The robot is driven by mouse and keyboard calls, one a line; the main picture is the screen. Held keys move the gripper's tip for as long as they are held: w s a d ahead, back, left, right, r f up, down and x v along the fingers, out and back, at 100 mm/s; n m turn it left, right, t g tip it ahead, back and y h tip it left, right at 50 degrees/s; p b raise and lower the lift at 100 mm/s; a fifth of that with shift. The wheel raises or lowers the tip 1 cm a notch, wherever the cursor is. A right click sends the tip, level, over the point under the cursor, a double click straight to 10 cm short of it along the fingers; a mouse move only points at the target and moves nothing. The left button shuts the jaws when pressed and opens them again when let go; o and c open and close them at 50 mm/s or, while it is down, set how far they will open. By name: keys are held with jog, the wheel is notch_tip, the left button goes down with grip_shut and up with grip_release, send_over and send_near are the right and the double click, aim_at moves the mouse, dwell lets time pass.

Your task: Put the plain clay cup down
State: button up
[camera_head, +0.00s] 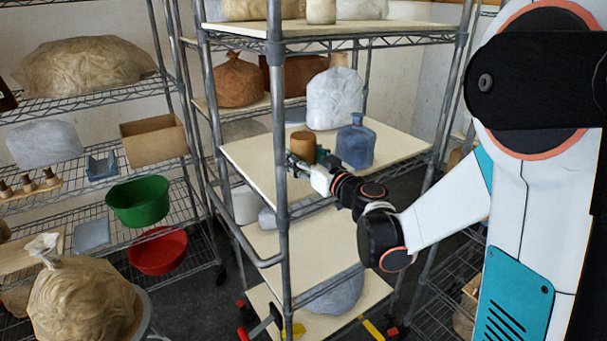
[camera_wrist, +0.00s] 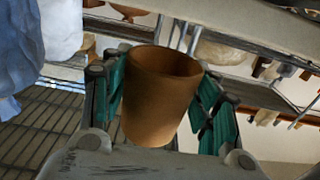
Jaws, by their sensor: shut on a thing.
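The plain clay cup (camera_head: 302,146) is brown and shows at the upper shelf board (camera_head: 255,158) of the cart, left of a blue bottle. In the wrist view the cup (camera_wrist: 158,95) stands between the two green-padded fingers, mouth toward the top of the picture. My gripper (camera_wrist: 160,100) is shut on the cup from both sides.
The blue bottle (camera_head: 356,142) and a white wrapped bag (camera_head: 335,98) stand close on the right. A metal post (camera_head: 279,100) rises in front of the shelf. The board's left part is bare. Wire racks with bowls (camera_head: 138,201) stand at left.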

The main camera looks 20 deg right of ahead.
jog(key=shift+f+b, duration=0.7)
jog(key=shift+f, duration=1.25)
jog(key=shift+f, duration=0.2)
jog(key=o, duration=1.2)
jog(key=shift+r, duration=0.1)
jog(key=shift+s+d+r, duration=0.1)
jog(key=shift+s+r, duration=0.05)
jog(key=shift+s, duration=0.05)
jog(key=p+v, duration=0.2)
jog(key=v, duration=0.9)
jog(key=shift+s, duration=0.3)
